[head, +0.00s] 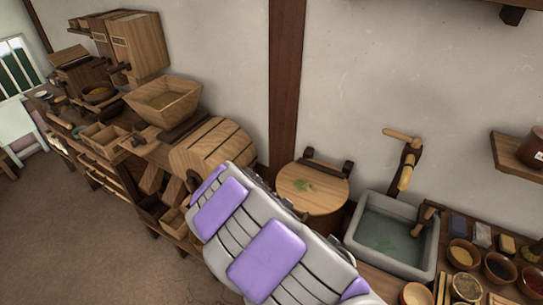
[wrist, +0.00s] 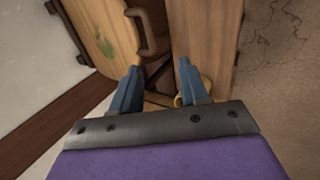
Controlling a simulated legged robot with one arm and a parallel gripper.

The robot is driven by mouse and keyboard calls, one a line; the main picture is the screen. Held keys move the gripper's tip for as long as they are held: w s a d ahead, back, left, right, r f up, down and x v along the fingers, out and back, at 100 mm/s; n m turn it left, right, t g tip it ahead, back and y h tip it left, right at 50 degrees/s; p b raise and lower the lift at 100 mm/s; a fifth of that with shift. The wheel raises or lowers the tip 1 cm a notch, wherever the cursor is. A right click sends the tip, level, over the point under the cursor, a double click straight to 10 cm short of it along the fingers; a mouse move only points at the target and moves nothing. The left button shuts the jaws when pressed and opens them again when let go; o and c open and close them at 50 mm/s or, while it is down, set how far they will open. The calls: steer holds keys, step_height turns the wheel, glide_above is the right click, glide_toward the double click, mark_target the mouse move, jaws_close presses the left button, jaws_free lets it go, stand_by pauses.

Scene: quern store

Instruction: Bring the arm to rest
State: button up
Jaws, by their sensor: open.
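My gripper (wrist: 158,76) shows in the wrist view as two blue fingers set apart, with nothing between their tips. Beyond the fingers are a brown wooden handle (wrist: 150,32) and a pale wooden panel (wrist: 204,38). I cannot tell whether the fingers touch anything. In the head view my purple and grey arm (head: 266,255) reaches from the bottom edge up toward the bench along the wall. The gripper itself cannot be made out there, as the arm hides it.
A round wooden lid with a green mark (head: 312,189) is right of my arm, beside a grey stone basin (head: 388,272). A slatted round wooden piece (head: 212,146) and a hopper (head: 162,101) stand at left. Bowls (head: 498,266) crowd the right. Brown floor (head: 70,235) is open at lower left.

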steer(key=s+d+r+m+g, duration=0.4)
steer(key=s+d+r+m, duration=0.3)
steer(key=s+d+r, duration=0.6)
steer(key=s+a+r+m+g+y, duration=0.1)
steer(key=s+r, duration=0.3)
steer(key=s, duration=0.8)
steer(key=s+a+r+m+g+y, duration=0.2)
steer(key=s+a+r+m, duration=0.1)
steer(key=s, duration=0.9)
step_height(320, 180, up, 2)
steer(key=shift+s+a+r, duration=0.2)
steer(key=shift+s+a, duration=0.15)
steer(key=shift+a, duration=0.3)
